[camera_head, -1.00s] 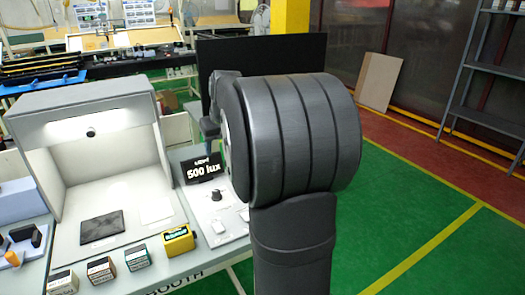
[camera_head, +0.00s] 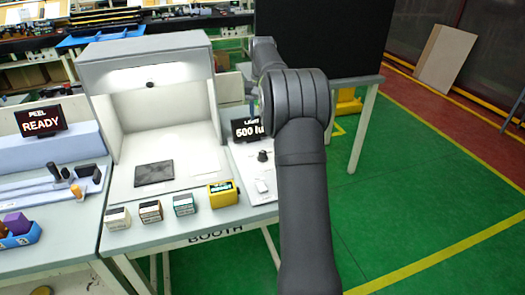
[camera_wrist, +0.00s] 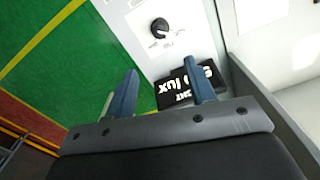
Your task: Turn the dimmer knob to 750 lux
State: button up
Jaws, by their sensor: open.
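The dimmer knob (camera_head: 263,156) is a small black knob on a white panel (camera_head: 250,171), right of the light booth. In the wrist view the knob (camera_wrist: 160,27) has marks around it and lies beyond my fingertips. The black display (camera_head: 246,130) behind it is partly hidden by my arm; it seems to read 500 lux. It also shows in the wrist view (camera_wrist: 172,97), partly behind a finger. My gripper (camera_wrist: 159,79) is open, its blue fingers wide apart with nothing between them. It is apart from the knob. The head view does not show the fingers clearly.
The lit booth (camera_head: 99,110) stands left of the panel, with a dark tile (camera_head: 154,173) inside. Several small boxes and a yellow meter (camera_head: 222,194) line the front edge. A white switch (camera_head: 262,187) is in front of the knob. Green floor lies open to the right.

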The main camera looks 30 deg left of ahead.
aim_at(262, 152)
notch_tip(262, 152, down, 16)
jog(key=shift+r, duration=0.1)
dwell(0.4)
jog(key=c, duration=1)
